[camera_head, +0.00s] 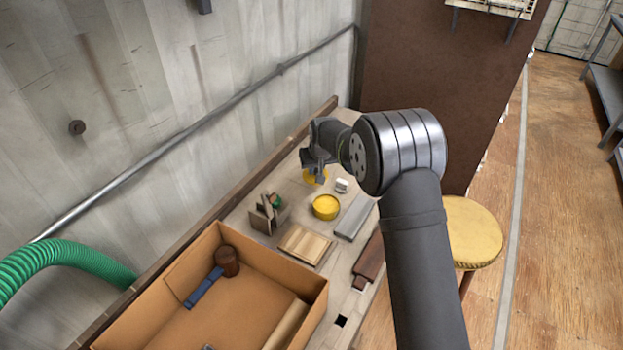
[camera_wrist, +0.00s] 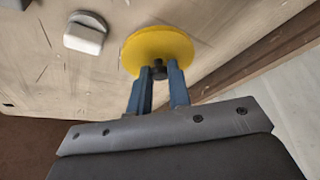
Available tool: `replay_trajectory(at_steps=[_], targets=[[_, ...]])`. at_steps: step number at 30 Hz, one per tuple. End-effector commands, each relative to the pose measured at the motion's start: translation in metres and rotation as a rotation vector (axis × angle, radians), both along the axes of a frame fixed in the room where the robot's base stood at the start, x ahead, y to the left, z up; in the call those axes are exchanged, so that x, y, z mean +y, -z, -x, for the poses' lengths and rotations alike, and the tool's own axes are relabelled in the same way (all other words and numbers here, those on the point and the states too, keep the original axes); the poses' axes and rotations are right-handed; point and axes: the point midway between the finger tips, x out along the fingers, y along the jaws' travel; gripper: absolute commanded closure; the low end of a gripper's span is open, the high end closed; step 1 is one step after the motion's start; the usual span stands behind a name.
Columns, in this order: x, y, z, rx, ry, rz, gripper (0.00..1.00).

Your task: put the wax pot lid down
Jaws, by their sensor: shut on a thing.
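The wax pot lid (camera_wrist: 158,46) is a flat yellow disc with a dark knob. My gripper (camera_wrist: 158,72) is shut on the knob in the wrist view. In the head view my gripper (camera_head: 314,168) is over the far part of the bench, with the lid (camera_head: 316,178) partly hidden beneath it. I cannot tell whether the lid touches the bench top. The round yellow pot (camera_head: 326,207) stands on the bench nearer than the lid, apart from it.
A small white block (camera_head: 342,185) sits close to the lid. A grey bar (camera_head: 354,217), a wooden board (camera_head: 305,245) and a wooden holder (camera_head: 268,213) lie around the pot. A large open box (camera_head: 225,300) fills the near bench. A wall runs behind.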

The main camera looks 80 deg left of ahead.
Motion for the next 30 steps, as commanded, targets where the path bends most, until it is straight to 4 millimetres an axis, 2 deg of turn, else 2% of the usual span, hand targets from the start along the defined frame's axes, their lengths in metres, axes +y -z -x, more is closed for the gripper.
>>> replay_trajectory(at_steps=[3, 8, 15, 26, 27, 30], targets=[[0.007, 0.008, 0.01, 0.0, 0.001, 0.0, 1.0], [0.009, 0.015, 0.013, 0.001, 0.002, 0.0, 1.0], [0.008, 0.048, 0.013, 0.001, 0.002, 0.002, 1.0], [0.008, 0.052, 0.013, 0.001, 0.002, 0.0, 1.0], [0.009, 0.052, 0.013, 0.001, 0.002, 0.0, 0.81], [0.009, 0.052, 0.013, 0.001, 0.002, -0.001, 0.61]])
